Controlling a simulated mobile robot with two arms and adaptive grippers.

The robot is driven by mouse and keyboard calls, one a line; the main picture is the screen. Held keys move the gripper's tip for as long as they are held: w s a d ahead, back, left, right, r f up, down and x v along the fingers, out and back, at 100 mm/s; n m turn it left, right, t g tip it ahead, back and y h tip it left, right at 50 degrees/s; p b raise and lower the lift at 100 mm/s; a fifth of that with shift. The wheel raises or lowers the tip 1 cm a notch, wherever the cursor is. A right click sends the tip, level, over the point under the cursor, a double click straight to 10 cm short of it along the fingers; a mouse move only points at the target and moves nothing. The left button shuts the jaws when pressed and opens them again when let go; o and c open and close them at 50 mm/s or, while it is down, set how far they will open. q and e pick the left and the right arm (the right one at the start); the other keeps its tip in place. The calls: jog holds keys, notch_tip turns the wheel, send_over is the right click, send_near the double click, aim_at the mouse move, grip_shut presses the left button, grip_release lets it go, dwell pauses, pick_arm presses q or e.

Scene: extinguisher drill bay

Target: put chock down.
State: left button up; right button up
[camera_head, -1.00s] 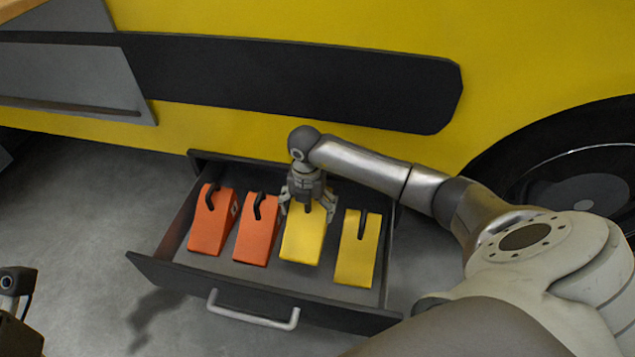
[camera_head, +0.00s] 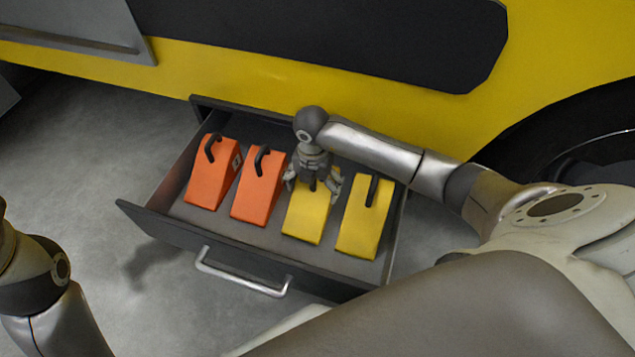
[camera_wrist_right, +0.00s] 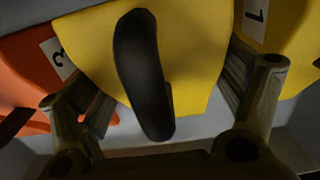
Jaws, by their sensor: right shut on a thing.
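My right gripper (camera_head: 313,185) is shut on a yellow chock (camera_head: 306,222) with a black handle. The chock sits upright in the open drawer (camera_head: 215,236), in line with its neighbours, and appears to rest on the drawer floor. In the right wrist view the fingers flank the yellow chock (camera_wrist_right: 195,60), with its black handle (camera_wrist_right: 142,70) between them. The gripper hides the chock's upper end in the head view. My left arm shows at the lower left; its gripper is out of view.
Another yellow chock (camera_head: 362,222) stands to the right, labelled 1 in the wrist view. Two orange chocks (camera_head: 212,175) (camera_head: 257,190) stand to the left. The drawer handle (camera_head: 240,277) faces the front. A yellow vehicle body (camera_head: 400,118) rises behind the drawer.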

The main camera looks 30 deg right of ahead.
jog(key=shift+r, duration=0.15)
jog(key=o, duration=1.3)
jog(key=shift+f, duration=0.2)
jog(key=shift+o, duration=0.2)
